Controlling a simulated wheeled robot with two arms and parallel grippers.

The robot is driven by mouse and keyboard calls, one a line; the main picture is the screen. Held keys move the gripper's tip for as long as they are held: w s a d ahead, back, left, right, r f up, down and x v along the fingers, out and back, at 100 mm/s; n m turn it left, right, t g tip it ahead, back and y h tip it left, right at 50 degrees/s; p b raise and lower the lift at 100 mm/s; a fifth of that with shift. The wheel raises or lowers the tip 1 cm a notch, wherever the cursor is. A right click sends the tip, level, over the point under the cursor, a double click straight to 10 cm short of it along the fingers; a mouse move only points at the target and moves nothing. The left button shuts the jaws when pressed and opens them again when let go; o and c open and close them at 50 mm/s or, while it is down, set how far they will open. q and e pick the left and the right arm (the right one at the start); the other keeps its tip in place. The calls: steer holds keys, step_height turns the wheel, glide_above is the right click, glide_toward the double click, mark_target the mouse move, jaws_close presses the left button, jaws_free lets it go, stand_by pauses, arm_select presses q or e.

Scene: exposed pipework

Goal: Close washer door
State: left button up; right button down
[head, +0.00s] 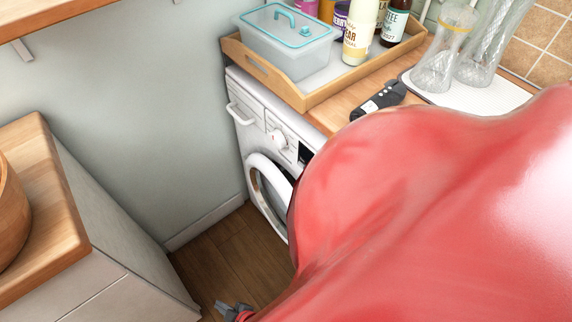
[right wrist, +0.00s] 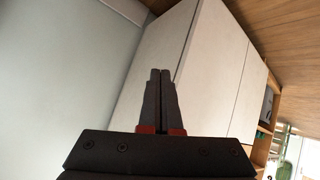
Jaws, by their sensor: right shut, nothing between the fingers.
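The white washer (head: 262,122) stands under the wooden counter in the middle of the head view. Its round door (head: 254,177), a white ring around dark glass, shows on the front. My red arm hides the door's right part, and I cannot tell how far the door stands from the washer's face. My right gripper (head: 222,305) shows small at the bottom edge, low over the floor and below the door, apart from it. In the right wrist view its fingers (right wrist: 160,72) are shut and empty, with pale cabinet fronts behind them. My left gripper is not in view.
A wooden tray (head: 262,75) with a lidded box and bottles, a dark handheld device (head: 378,100) and glass vases (head: 440,60) are on the counter. A wood-topped cabinet (head: 62,190) stands at left. Brown floor (head: 225,245) is clear between cabinet and washer.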

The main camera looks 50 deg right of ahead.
steer(key=w+d+r+m+g+h+p, duration=0.2)
steer(key=w+d+r+m+h+p, duration=0.15)
steer(key=d+r+m, duration=0.35)
steer(key=w+d+r+m+g+h+p, duration=0.1)
steer(key=w+d+r+m+h+p, duration=0.2)
steer(key=d+m, duration=0.4)
steer(key=s+d+r+m+g+y+p, duration=0.1)
steer(key=s+d+r+m+g+p, duration=0.15)
steer(key=s+r+m+g, duration=0.35)
steer(key=s+d+r+m+g+y+p, duration=0.2)
steer(key=s+d+r+m, duration=0.15)
steer(key=m, duration=0.55)
steer(key=s+d+f, duration=0.1)
steer(key=d+f, duration=0.1)
steer(key=f, duration=0.3)
steer(key=s+d+f, duration=0.1)
steer(key=d+f, duration=0.1)
steer(key=f, duration=0.4)
steer(key=shift+s+d, duration=0.25)
steer(key=shift+d, duration=0.1)
